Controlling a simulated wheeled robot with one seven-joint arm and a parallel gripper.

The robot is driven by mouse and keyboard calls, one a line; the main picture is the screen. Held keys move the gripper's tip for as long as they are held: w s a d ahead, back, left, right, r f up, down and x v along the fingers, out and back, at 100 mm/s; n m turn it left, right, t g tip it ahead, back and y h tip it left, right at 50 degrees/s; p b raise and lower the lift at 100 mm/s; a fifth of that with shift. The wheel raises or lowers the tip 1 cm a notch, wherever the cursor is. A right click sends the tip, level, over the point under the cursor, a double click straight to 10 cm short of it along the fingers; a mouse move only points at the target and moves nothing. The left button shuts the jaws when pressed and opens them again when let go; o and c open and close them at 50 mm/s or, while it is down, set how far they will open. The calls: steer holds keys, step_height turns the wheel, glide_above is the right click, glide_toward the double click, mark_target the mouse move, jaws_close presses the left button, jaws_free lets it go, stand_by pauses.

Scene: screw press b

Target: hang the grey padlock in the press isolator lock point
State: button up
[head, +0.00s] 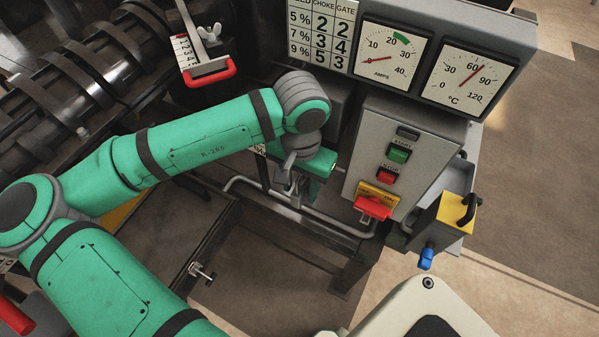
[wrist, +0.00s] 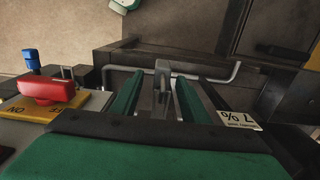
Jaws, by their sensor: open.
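The press isolator is a red rotary handle (head: 373,207) on a yellow plate (head: 379,191), low on the grey control box; the red handle also shows in the wrist view (wrist: 48,88). My gripper (head: 294,186) is left of the isolator, above a bent grey rail, and partly hidden by my wrist. In the wrist view my gripper (wrist: 160,95) is open, with its two green fingers apart. A grey metal piece (wrist: 162,74) shows between or just beyond the fingers, near the rail. It may be the grey padlock; I cannot tell whether the fingers touch it. The lock hole is not clear.
The bent rail (head: 325,225) runs below my gripper. Green and red buttons (head: 399,154) sit above the isolator. A yellow-topped box (head: 458,212) with a black hook and a blue piece (head: 426,259) stand to the right. A white label (wrist: 238,119) shows beside the fingers.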

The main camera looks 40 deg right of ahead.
steer(key=shift+a+f, duration=0.2)
steer(key=shift+f, duration=1.1)
jaws_close()
jaws_free()
steer(key=shift+w, duration=0.1)
step_height(320, 180, up, 11)
steer(key=shift+f, duration=0.1)
steer(key=shift+w, duration=0.1)
